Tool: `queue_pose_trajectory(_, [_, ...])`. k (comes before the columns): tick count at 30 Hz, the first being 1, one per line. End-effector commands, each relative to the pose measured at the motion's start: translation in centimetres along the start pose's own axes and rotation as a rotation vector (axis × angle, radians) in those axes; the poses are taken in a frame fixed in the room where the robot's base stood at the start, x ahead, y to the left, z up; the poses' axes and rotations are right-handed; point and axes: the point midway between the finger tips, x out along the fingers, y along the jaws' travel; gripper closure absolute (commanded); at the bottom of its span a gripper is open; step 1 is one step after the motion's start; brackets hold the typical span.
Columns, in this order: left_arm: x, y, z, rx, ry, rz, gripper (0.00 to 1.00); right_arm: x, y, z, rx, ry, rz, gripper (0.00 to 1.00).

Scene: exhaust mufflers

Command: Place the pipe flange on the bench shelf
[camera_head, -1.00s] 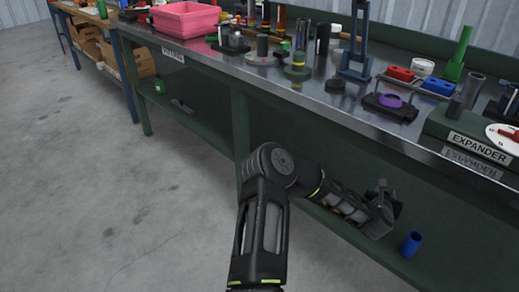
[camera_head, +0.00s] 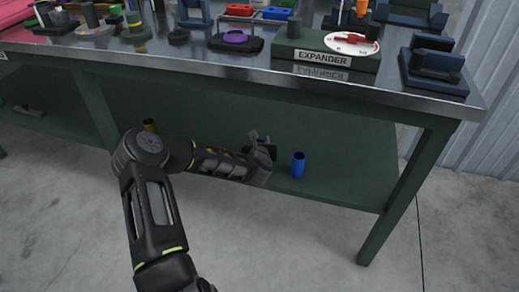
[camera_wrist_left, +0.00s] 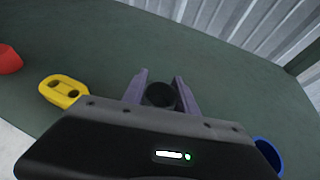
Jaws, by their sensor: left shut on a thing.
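My left gripper (camera_head: 262,145) reaches in under the bench, over the green lower shelf (camera_head: 340,150). In the left wrist view its two fingers (camera_wrist_left: 159,92) stand on either side of a dark round piece (camera_wrist_left: 160,96), which seems to be the pipe flange. The gripper is shut on this piece. The shelf (camera_wrist_left: 215,60) shows behind and below the fingers; whether the piece touches it I cannot tell. In the head view the piece is too dark and small to make out. My right gripper is not in view.
A blue cup (camera_head: 298,165) stands on the shelf just right of the gripper. A yellow two-holed part (camera_wrist_left: 63,90) and a red part (camera_wrist_left: 9,60) lie left in the wrist view. The bench top (camera_head: 400,92) overhangs; a green leg (camera_head: 405,195) stands right.

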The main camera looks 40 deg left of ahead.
Motion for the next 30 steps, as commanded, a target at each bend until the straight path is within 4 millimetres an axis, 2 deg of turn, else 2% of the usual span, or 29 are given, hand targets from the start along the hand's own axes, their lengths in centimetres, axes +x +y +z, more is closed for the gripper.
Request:
queue_pose_trajectory(2, [0.1, 0.0, -0.3, 0.0, 0.0, 0.0, 1.0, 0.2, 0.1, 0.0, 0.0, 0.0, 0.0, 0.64])
queue_pose_trajectory(9, [1.3, 0.0, -3.2, 0.0, 0.0, 0.0, 1.0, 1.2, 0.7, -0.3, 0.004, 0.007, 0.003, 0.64])
queue_pose_trajectory(23, [1.6, 0.0, -3.9, 0.0, -0.001, 0.0, 1.0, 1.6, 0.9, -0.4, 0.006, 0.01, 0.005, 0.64])
queue_pose_trajectory(24, [1.6, 0.0, -3.8, 0.0, 0.0, 0.0, 0.62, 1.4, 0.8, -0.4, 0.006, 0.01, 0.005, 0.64])
queue_pose_trajectory(30, [1.5, 0.0, -3.8, 0.0, 0.0, 0.0, 0.46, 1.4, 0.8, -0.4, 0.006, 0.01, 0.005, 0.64])
